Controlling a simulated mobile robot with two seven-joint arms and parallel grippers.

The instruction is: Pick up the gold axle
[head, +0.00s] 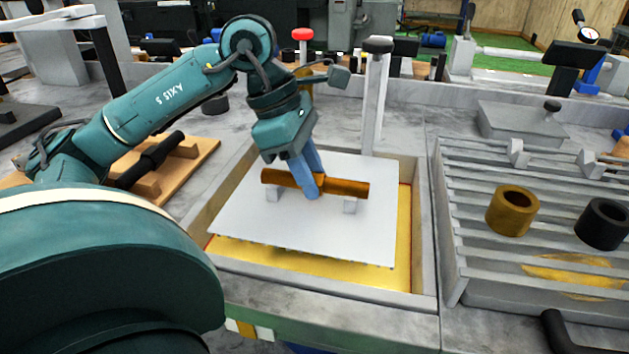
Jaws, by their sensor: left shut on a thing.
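The gold axle (345,187) is a copper-gold rod lying level across two small light blocks on a pale grey plate (290,238). My left gripper (310,188) reaches down from above with blue fingers. The fingers are shut around the middle of the axle and hide that part of it. The axle appears at the height of the blocks; I cannot tell whether it touches them. My right gripper is not in view.
The plate sits over a yellow-floored recess with a raised rim (424,240). A grey post (374,100) stands behind it. At right, a gold ring (512,210) and a black ring (603,224) stand on a slatted bed. A black shaft (150,160) rests on a wooden board at left.

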